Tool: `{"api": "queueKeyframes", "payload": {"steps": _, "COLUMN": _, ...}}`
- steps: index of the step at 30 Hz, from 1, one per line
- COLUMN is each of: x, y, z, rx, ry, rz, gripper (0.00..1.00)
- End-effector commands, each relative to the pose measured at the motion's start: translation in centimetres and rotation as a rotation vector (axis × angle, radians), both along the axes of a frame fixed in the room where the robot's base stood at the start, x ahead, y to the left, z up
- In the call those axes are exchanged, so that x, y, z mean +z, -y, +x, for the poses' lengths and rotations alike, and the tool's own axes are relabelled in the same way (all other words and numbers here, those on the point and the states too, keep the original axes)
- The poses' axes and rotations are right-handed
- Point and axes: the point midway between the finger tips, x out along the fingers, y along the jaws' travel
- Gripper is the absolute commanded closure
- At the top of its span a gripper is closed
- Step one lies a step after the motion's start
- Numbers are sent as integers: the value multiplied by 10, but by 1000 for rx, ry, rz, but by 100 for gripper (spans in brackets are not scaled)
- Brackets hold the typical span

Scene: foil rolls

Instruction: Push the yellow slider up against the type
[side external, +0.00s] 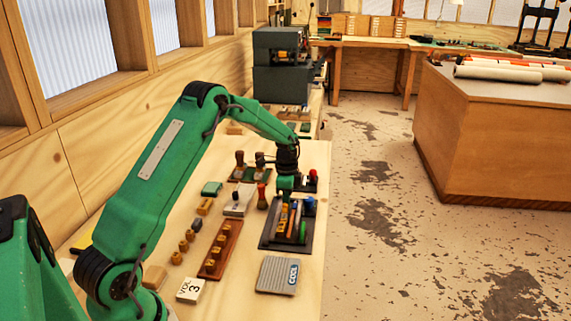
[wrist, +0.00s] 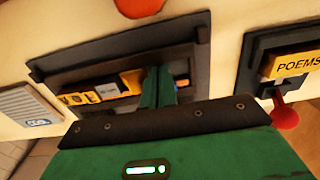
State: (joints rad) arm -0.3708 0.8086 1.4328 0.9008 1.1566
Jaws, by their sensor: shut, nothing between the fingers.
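A dark tray (side external: 268,244) lies on the bench below my gripper; it also shows in the wrist view (wrist: 60,65). Small yellow and grey blocks (wrist: 78,98), apparently the type, sit in a row in it. A yellow-orange piece (wrist: 132,82) is at the right end of the row, just left of my fingers; I cannot tell for sure whether it is the slider. My gripper (wrist: 157,90) is shut and empty, its fingertips reaching down into the tray. It also shows in the side view (side external: 286,194). My fingers hide part of the tray, and contact is unclear.
A grey card-like block (side external: 277,275) lies in front of the tray. A wooden rack (side external: 220,250) of small blocks stands to its left. In the wrist view, a dark holder with a yellow POEMS plate (wrist: 295,65) and a red knob (wrist: 285,118) is on the right.

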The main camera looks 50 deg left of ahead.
Motion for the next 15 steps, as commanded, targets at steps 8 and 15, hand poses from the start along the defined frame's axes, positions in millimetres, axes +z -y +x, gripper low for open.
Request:
{"api": "queueKeyframes", "payload": {"steps": 8, "x": 0, "y": -1, "z": 1, "rx": 0, "ry": 0, "rz": 0, "gripper": 100}}
{"api": "queueKeyframes", "payload": {"steps": 15, "x": 7, "y": -1, "z": 2, "rx": 0, "ry": 2, "rz": 1, "gripper": 100}}
